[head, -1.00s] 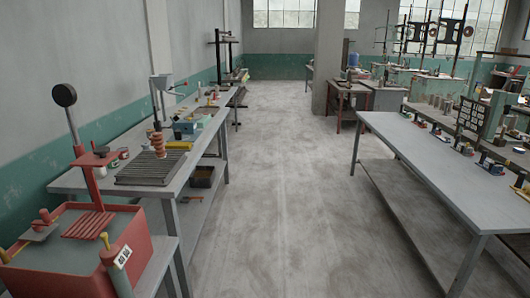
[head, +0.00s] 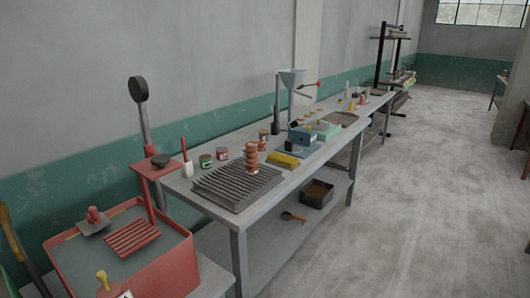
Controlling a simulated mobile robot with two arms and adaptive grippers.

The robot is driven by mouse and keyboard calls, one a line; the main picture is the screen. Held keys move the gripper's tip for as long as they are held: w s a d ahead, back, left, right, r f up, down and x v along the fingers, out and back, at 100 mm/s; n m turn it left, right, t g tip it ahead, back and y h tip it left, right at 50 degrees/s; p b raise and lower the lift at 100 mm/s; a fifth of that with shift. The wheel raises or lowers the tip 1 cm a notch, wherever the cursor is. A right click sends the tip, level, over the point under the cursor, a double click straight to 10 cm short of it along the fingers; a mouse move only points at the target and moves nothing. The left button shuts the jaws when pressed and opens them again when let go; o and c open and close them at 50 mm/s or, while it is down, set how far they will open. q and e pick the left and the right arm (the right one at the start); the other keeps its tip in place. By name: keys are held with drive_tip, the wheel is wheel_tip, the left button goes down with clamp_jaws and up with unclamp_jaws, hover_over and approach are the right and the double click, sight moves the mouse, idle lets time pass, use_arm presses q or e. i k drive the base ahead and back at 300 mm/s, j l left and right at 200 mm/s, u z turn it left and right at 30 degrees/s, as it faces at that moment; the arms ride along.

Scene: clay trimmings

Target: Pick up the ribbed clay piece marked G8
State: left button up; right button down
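A ribbed, reddish-brown clay-coloured piece (head: 251,159) stands upright on a dark slatted rack (head: 215,188) on the grey workbench along the left wall. It is the only ribbed piece of that colour I make out. No G8 marking can be read on it at this size. Neither of my grippers shows in the head view.
A red basin (head: 170,268) with a red grate stands at the front left, before the workbench (head: 262,208). Small jars (head: 206,161), a yellow block (head: 285,160) and a funnel stand (head: 291,76) are near the rack. A dark bin (head: 316,194) sits on the lower shelf. Floor (head: 400,220) at right is clear.

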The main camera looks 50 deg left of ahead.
sight(251, 148)
drive_tip(key=i+l+u, duration=0.1)
drive_tip(key=i+u, duration=0.35)
drive_tip(key=i+l+u, duration=0.15)
drive_tip(key=u, duration=0.25)
drive_tip(key=i+l+u, duration=0.3)
drive_tip(key=u, duration=0.15)
drive_tip(key=i+l+u, duration=0.3)
drive_tip(key=l+u, duration=0.15)
